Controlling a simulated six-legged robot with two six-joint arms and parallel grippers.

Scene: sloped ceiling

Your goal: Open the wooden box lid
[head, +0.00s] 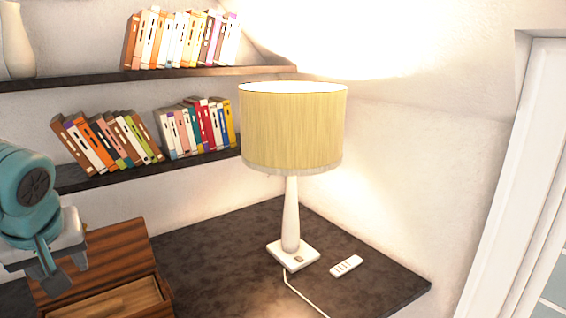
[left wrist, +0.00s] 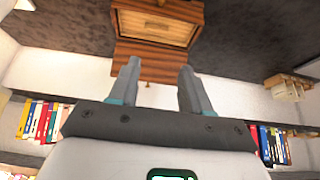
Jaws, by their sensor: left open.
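The wooden box (head: 165,301) stands on the dark desk at the lower left of the head view, cut off by the bottom edge. Its striped reddish-brown lid (head: 115,253) is raised and tilted back, and the pale inside shows in front of it. In the left wrist view the open box (left wrist: 198,22) is at the top, with the lid (left wrist: 150,68) below it. My left gripper (head: 64,275) is open and empty, in front of the lid's left part in the head view. Its fingertips (left wrist: 158,66) show apart in the wrist view; whether they touch the lid is unclear. My right gripper is not in view.
Two dark wall shelves hold books (head: 195,128) and a white vase (head: 17,45). The desk between box and lamp is clear.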

